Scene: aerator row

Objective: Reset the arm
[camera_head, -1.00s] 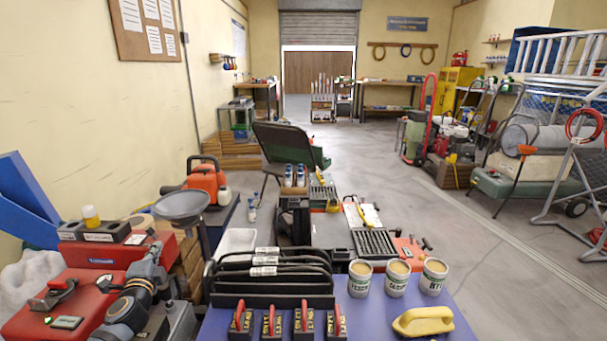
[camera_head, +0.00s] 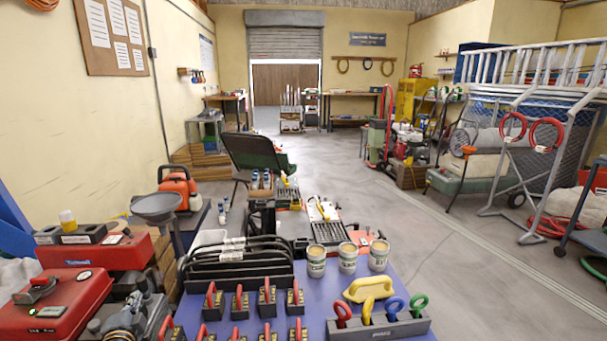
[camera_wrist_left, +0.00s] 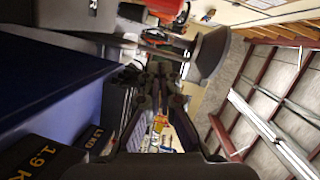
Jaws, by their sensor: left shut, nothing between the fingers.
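My left gripper (camera_wrist_left: 160,82) shows in the middle of the left wrist view, its dark fingers together with nothing between them. In the head view my left arm is at the lower left edge, beside the red case (camera_head: 62,306) and left of the blue table (camera_head: 222,325). The fingers are hard to make out there against the dark clutter. In the wrist view a dark blue surface (camera_wrist_left: 45,85) and a black block marked 1.9 K (camera_wrist_left: 40,157) lie at the left. My right gripper is in neither view.
The blue table holds a black rack (camera_head: 235,268), several red-handled black blocks, three tins (camera_head: 347,258), a yellow handle (camera_head: 368,288) and a grey holder (camera_head: 385,327) with coloured rings. A grey funnel (camera_head: 156,205) stands beyond the red cases. Open floor (camera_head: 440,245) lies right of the table.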

